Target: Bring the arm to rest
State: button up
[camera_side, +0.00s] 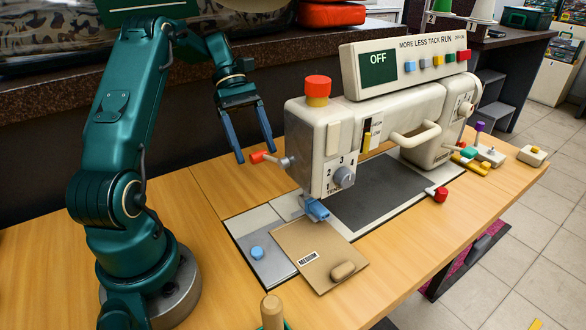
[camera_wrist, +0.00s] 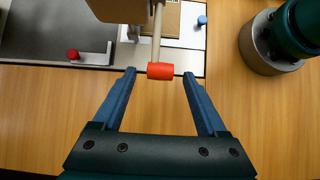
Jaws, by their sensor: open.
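In the wrist view, my gripper (camera_wrist: 158,78) is open, and the red tip of the machine's lever (camera_wrist: 160,71) shows between the ends of the fingers. In the side view, the red-tipped lever (camera_side: 257,158) sits close by the fingertips; I cannot tell whether they touch. The machine's panel (camera_side: 378,67) reads OFF.
A brown board labelled MEDIUM (camera_side: 318,252) lies at the machine's front on the wooden table (camera_side: 400,275). A red button (camera_side: 317,88) tops the machine. Small coloured parts (camera_side: 480,155) lie at the right. Bare table lies left of the machine. A dark counter (camera_side: 40,105) stands behind.

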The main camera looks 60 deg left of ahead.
jog(key=s+d+r+m+t+y, duration=0.2)
jog(key=s+d+m, duration=0.3)
jog(key=d+m, duration=0.3)
jog(key=s+d+r+m+t+y, duration=0.3)
jog(key=s+d+r+m+y, duration=0.1)
jog(key=d+m, duration=0.5)
jog(key=shift+s+d+m+t+y, duration=0.15)
jog(key=shift+s+m+t+y, duration=0.15)
jog(key=shift+s+m+y, duration=0.35)
